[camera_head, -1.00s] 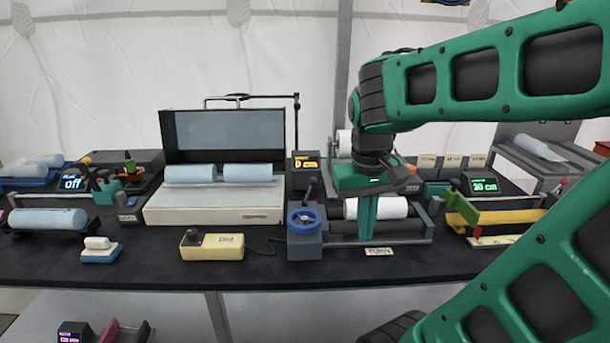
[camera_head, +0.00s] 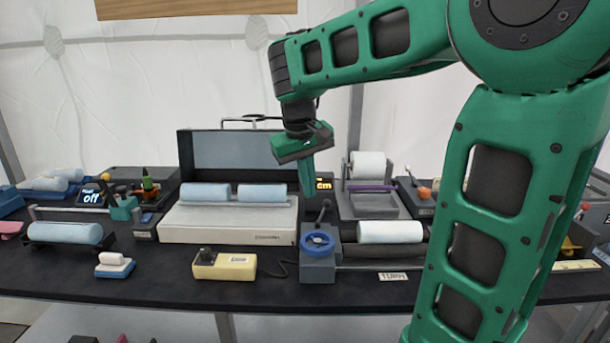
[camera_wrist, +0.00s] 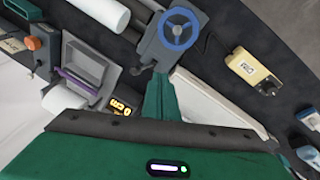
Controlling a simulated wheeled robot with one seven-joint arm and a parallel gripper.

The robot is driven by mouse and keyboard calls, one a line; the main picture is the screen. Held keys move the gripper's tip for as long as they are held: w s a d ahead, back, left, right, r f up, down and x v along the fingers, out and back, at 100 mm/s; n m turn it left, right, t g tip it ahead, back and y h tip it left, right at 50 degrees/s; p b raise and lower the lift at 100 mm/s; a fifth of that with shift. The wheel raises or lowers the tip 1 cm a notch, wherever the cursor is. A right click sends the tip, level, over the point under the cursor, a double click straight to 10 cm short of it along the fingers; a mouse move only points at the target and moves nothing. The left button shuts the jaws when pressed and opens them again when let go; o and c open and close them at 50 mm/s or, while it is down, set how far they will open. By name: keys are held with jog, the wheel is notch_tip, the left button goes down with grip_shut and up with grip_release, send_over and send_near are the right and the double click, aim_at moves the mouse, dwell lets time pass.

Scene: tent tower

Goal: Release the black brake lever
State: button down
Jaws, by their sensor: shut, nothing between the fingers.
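The black brake lever (camera_head: 324,208) stands tilted, its knob up, on a grey block (camera_head: 318,268) behind the blue handwheel (camera_head: 318,242). My gripper (camera_head: 308,192) is shut and empty, with its green fingers pointing down. In the head view its tips appear just left of and above the lever knob; I cannot tell whether they touch. In the wrist view my gripper (camera_wrist: 162,78) points at the near edge of the grey block, with the blue handwheel (camera_wrist: 180,28) beyond.
A white roll (camera_head: 390,232) lies right of the handwheel, above a TURN label (camera_head: 393,276). An open case with blue rolls (camera_head: 228,222) stands left. A yellow box (camera_head: 224,266) with a cable sits in front. Another roll stand (camera_head: 374,205) is behind.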

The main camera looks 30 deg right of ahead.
aim_at(323, 213)
jog(key=w+d+f, duration=0.1)
jog(key=d+f, duration=0.3)
jog(key=shift+w+d+f, duration=0.2)
jog(key=shift+d+f, duration=0.15)
jog(key=shift+f, duration=0.05)
